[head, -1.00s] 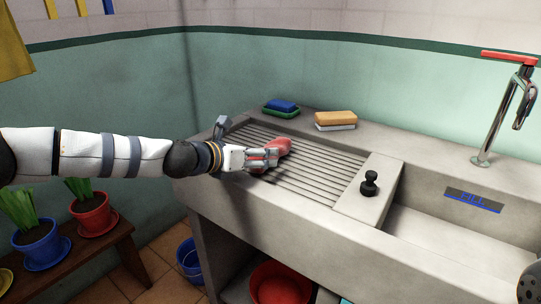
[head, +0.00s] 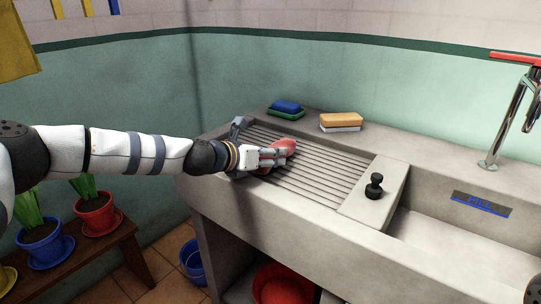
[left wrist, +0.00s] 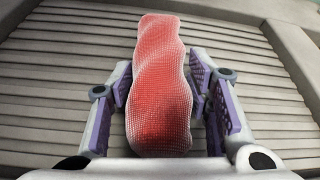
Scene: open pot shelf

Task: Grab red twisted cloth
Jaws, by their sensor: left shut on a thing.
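The red twisted cloth (head: 287,144) lies lengthwise at the left part of the ribbed washboard (head: 322,175) of the sink. My left gripper (head: 272,157) reaches in from the left and covers part of the cloth. In the left wrist view the cloth (left wrist: 160,85) stands between the two purple-padded fingers of the left gripper (left wrist: 162,88), which is shut on it. The cloth's far end sticks out beyond the fingertips over the ribs. Whether it touches the ribs is hard to tell.
A blue sponge (head: 287,106) and an orange and white sponge (head: 341,121) sit on the back ledge. A black knob-like stopper (head: 374,186) stands on the divider. The tap (head: 508,125) rises at the right. Potted plants (head: 96,207) stand on a bench at lower left.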

